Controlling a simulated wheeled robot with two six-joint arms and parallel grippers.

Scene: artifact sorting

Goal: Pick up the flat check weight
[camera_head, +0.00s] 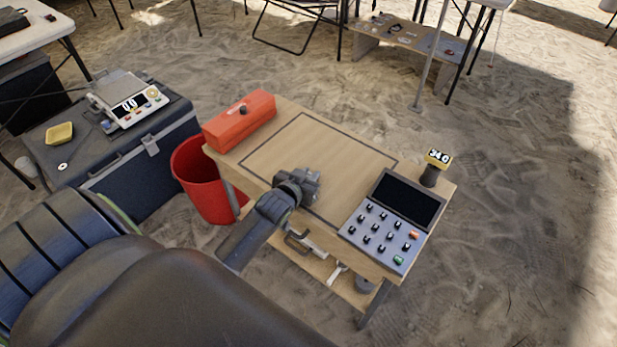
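No object is clearly the flat check weight. A small, pale flat disc with a dark centre (63,167) lies on the dark case at the left, and it may be the weight. A scale (125,103) reading 0.0 stands on the same case. My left gripper (311,184) is over the wooden table, far to the right of the disc. Its fingers are small and dark, so I cannot tell whether they are open or shut. No held object is visible. My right gripper is not in view.
A yellow block (59,133) lies near the disc on the dark case (150,158). A red bucket (197,185) stands between case and table.

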